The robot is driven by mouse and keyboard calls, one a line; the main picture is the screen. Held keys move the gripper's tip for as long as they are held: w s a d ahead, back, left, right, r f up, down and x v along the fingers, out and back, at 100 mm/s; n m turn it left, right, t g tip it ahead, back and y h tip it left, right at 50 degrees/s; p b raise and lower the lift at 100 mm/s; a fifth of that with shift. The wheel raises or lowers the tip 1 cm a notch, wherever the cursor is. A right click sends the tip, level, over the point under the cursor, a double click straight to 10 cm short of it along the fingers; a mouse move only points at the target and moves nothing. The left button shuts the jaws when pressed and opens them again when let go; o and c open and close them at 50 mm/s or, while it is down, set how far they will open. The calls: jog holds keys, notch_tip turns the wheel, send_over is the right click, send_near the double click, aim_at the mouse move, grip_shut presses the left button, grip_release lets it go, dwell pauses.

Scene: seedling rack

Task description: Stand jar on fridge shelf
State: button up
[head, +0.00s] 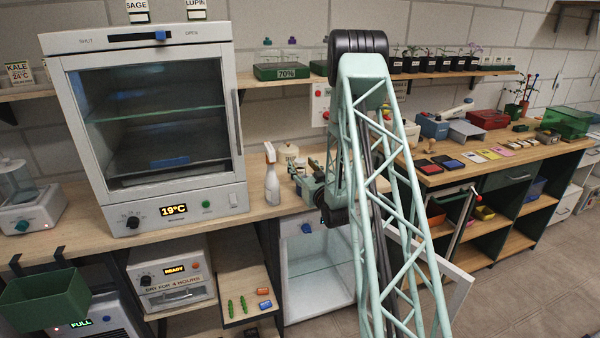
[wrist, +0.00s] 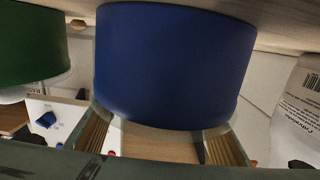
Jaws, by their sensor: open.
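A broad dark blue cylinder (wrist: 175,65) fills the upper middle of the wrist view; I cannot tell whether it is the jar itself or its lid. My gripper (wrist: 162,138) is open, with one finger on either side of the lower part of this cylinder. Contact cannot be made out. In the head view my gripper (head: 312,186) is low over the bench behind my arm and partly hidden. The small white fridge (head: 293,246) under the bench stands open, with a pale shelf (head: 320,264) inside. Its door (head: 455,290) is swung out to the right, partly behind my arm.
In the wrist view a green-capped container (wrist: 30,45) is close on the left and a white labelled container (wrist: 298,115) on the right. A glass-fronted incubator (head: 190,205) is further left.

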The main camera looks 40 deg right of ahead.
jog(key=shift+w+d, duration=0.1)
jog(key=shift+w, duration=0.2)
dwell(0.4)
jog(key=c, duration=1.1)
jog(key=shift+o, duration=0.2)
jog(key=shift+r, duration=0.1)
jog(key=shift+r+p, duration=0.95)
jog(key=shift+r, duration=3.95)
